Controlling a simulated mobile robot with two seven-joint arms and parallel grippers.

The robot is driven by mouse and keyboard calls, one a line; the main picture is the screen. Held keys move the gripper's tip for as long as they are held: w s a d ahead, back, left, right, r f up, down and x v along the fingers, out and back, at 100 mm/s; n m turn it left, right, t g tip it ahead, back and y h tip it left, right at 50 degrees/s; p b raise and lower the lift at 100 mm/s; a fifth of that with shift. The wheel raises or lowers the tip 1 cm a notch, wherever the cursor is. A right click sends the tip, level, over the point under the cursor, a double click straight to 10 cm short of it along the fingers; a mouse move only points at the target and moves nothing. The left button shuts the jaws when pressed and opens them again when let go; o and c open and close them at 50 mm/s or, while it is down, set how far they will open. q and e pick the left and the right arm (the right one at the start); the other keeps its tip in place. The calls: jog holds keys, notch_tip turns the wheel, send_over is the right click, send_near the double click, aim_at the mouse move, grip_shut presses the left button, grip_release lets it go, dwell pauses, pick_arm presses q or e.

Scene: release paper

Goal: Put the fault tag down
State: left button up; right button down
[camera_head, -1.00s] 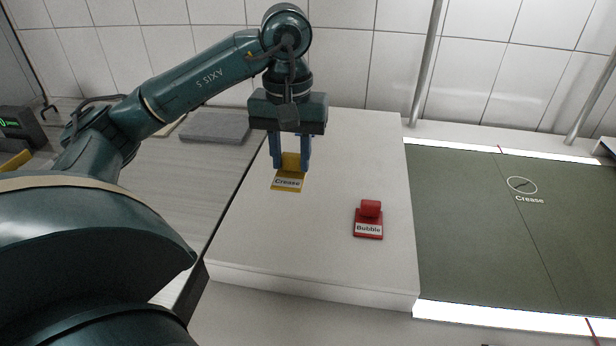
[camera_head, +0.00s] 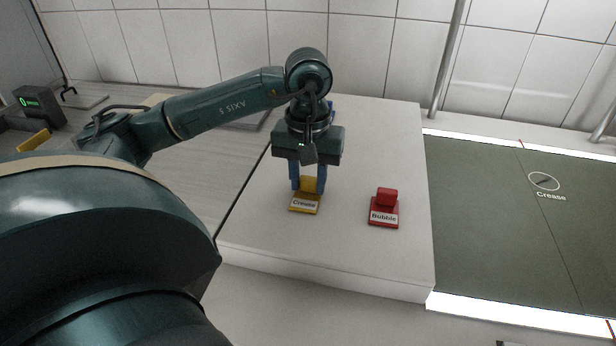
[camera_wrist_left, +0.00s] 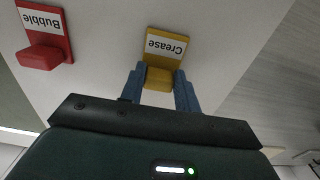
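The yellow fault tag (camera_head: 304,208), labelled Crease, is over the white raised surface (camera_head: 350,262), left of a red tag (camera_head: 384,214) labelled Bubble. My left gripper (camera_head: 308,187) points down from above, with its two blue fingers on either side of the yellow tag's upright handle. In the left wrist view the fingers (camera_wrist_left: 160,86) press close on the handle, and the yellow tag (camera_wrist_left: 166,46) shows its label. The tag is level and at or very near the surface; I cannot tell whether it touches. My right gripper is not in view.
The red tag also shows in the left wrist view (camera_wrist_left: 46,40). A dark green sheet (camera_head: 490,230) lies to the right, with a circled mark (camera_head: 544,181) labelled Crease. A small display box (camera_head: 38,105) stands at the far left. The white surface around the yellow tag is clear.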

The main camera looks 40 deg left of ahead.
aim_at(308, 181)
pick_arm(q)
jog(key=o, duration=0.5)
jog(key=shift+c, duration=0.2)
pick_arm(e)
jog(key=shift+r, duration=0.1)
pick_arm(q)
jog(key=shift+r+p, duration=0.2)
jog(key=shift+p, duration=0.15)
jog(key=shift+r, duration=0.4)
notch_tip(308, 181, up, 11)
jog(key=p, duration=0.2)
jog(key=shift+p, duration=0.4)
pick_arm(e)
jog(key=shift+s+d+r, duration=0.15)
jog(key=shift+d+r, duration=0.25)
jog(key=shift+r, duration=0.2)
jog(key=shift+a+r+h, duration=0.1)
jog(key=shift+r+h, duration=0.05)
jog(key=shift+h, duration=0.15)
